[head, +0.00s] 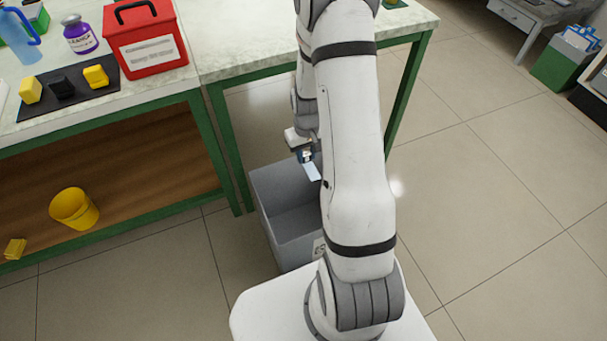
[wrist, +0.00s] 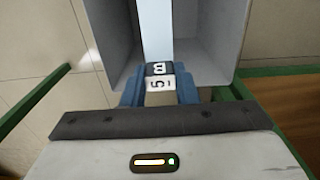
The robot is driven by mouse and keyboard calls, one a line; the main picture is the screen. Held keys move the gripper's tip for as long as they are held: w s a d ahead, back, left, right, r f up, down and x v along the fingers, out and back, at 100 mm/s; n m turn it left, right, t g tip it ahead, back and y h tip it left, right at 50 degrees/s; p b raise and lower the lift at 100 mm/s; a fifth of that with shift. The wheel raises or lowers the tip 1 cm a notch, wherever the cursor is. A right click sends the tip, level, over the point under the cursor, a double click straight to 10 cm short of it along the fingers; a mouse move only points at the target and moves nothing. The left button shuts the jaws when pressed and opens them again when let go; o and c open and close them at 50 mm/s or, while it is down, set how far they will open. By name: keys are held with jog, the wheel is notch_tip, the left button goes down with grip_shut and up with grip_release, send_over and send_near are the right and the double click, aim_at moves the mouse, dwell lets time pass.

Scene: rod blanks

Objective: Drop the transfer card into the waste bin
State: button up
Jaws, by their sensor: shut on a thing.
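The transfer card (head: 312,172) is a pale blue strip hanging below my gripper (head: 306,155) in the head view. In the wrist view my gripper (wrist: 159,88) has its blue fingers shut on the card (wrist: 157,32). The held end shows a dark band and a white band with characters like "B" and "5". The waste bin (head: 275,207) is a grey open-topped box on the floor; my arm hides its right part. The card is over the bin's opening, and the bin's inner walls (wrist: 205,55) surround it in the wrist view.
Green-framed benches (head: 212,135) stand behind and left of the bin.

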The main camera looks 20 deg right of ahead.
aim_at(308, 155)
notch_tip(308, 155, down, 3)
jog(key=shift+s+d+f+b, duration=0.1)
jog(key=shift+s+d+b, duration=0.05)
jog(key=shift+b, duration=0.65)
notch_tip(308, 155, down, 5)
jog(key=b, duration=0.3)
jog(key=shift+f+b, duration=0.2)
jog(key=shift+b, duration=0.2)
jog(key=o, duration=1)
jog(key=shift+r, duration=0.1)
notch_tip(308, 155, up, 8)
jog(key=shift+f+p, duration=0.2)
jog(key=shift+p, duration=0.9)
